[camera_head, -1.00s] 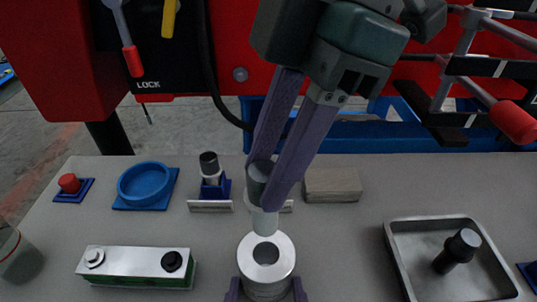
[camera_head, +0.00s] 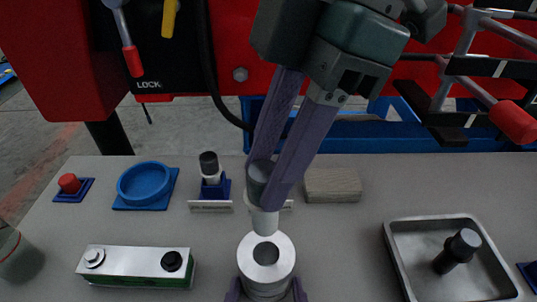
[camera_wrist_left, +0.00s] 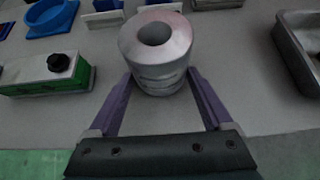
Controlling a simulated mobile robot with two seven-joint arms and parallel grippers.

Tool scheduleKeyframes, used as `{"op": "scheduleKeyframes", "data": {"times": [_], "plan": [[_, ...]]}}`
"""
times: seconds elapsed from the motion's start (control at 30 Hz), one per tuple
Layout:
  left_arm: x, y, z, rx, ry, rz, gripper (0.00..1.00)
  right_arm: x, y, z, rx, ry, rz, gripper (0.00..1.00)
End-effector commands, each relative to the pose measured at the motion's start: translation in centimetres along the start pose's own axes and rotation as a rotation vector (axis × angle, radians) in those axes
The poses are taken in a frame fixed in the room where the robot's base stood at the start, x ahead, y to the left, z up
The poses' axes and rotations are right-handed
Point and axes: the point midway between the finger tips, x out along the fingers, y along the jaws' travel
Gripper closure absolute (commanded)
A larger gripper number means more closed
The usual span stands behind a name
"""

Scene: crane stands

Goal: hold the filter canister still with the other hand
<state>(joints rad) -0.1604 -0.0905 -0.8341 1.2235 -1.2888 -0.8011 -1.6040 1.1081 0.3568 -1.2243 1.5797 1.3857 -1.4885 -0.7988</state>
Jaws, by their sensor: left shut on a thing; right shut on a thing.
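The filter canister (camera_head: 267,282) is a silver cylinder with a round hole in its top, standing upright on the grey table. It also shows in the left wrist view (camera_wrist_left: 157,72). My left gripper (camera_head: 267,293) is shut on its sides, low down, one purple finger on each side; the fingers show in the left wrist view (camera_wrist_left: 160,88). My right gripper (camera_head: 265,180) comes from above and is shut on a pale cylinder with a dark grey top (camera_head: 264,220). The wrist view shows the hole empty.
A metal tray (camera_head: 399,262) with a black-knobbed part (camera_head: 457,251) stands at right. A green-and-silver box (camera_head: 135,262) is at left. Behind are a blue ring holder (camera_head: 168,204), a dark-topped cylinder in a blue stand (camera_head: 209,168) and a grey-brown block (camera_head: 332,184).

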Motion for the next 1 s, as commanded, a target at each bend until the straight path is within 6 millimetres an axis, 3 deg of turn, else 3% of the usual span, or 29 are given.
{"op": "scheduleKeyframes", "data": {"times": [0.47, 1.0], "plan": [[0.0, 0.0, 0.0, 0.0, 0.0, 0.0, 0.91, 0.3, 0.0, 0.1, 0.001, 0.0, 0.0, 1.0], [0.0, 0.0, 0.0, 0.0, 0.0, 0.0, 0.91, 4.1, 0.0, 1.5, 0.001, 0.001, -0.001, 1.0]]}}
